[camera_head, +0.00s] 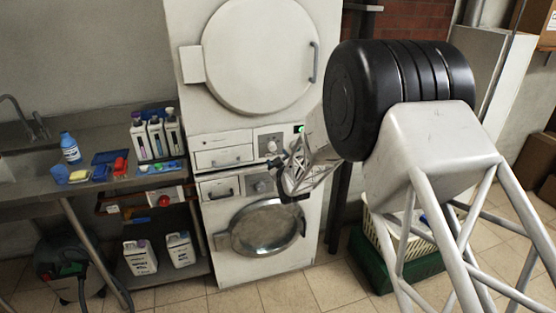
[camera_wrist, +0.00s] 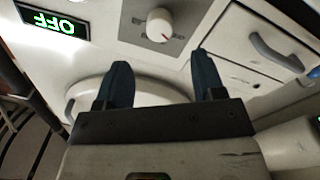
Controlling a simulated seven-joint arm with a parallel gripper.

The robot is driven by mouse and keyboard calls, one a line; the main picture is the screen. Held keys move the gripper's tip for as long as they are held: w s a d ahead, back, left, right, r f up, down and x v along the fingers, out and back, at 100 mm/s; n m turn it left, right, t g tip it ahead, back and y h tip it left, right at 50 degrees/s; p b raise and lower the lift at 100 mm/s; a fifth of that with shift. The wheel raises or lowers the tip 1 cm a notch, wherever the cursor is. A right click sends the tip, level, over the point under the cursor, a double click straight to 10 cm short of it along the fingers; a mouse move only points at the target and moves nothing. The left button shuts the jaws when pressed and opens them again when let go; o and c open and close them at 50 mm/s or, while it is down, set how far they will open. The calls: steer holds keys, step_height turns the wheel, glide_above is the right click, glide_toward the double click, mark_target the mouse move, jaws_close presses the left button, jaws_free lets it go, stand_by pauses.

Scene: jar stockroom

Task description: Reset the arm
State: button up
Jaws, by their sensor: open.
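My gripper (camera_head: 284,178) is in front of the stacked white machines in the head view, near the control panels between the upper and lower doors. In the wrist view my gripper (camera_wrist: 160,62) shows two dark blue fingers spread apart with nothing between them. A white knob (camera_wrist: 160,25) on a grey plate lies beyond the fingertips. A green display (camera_wrist: 55,22) reads OFF, upside down in the wrist view. My arm hides part of the machine's front in the head view.
The upper round door (camera_head: 258,55) and lower round door (camera_head: 268,230) are closed. A counter (camera_head: 30,190) with bottles and sponges stands to the left. Floor in front of the machines is clear.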

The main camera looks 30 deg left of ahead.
stand_by(0.3)
steer(key=s+d+r+m+g+h, duration=0.1)
steer(key=d+r+m+h, duration=0.1)
steer(key=d+r, duration=0.5)
steer(key=d+r+m+h, duration=0.2)
steer(key=d+r+h, duration=0.1)
steer(key=d, duration=0.8)
steer(key=s+d+r+m+g+h, duration=0.1)
steer(key=d+r+h, duration=0.1)
steer(key=d+r, duration=0.5)
steer(key=s+d+r+m+g+h, duration=0.1)
steer(key=s+d, duration=0.2)
steer(key=d, duration=0.4)
steer(key=s+d+m+h, duration=0.1)
steer(key=s+d, duration=0.3)
steer(key=d, duration=0.2)
steer(key=s+d+r+m+g+h, duration=0.3)
steer(key=s+d+m+g, duration=0.1)
steer(key=s+d, duration=1.25)
steer(key=s+d+f+m+g, duration=0.1)
steer(key=s+d, duration=0.3)
steer(key=s, duration=0.7)
steer(key=s+d+f+m+g, duration=0.1)
steer(key=s+d+m+g, duration=0.1)
steer(key=s, duration=0.9)
steer(key=shift+s+d+m+g+h, duration=0.3)
steer(key=shift+s+d+m+g, duration=0.15)
steer(key=shift+d, duration=0.8)
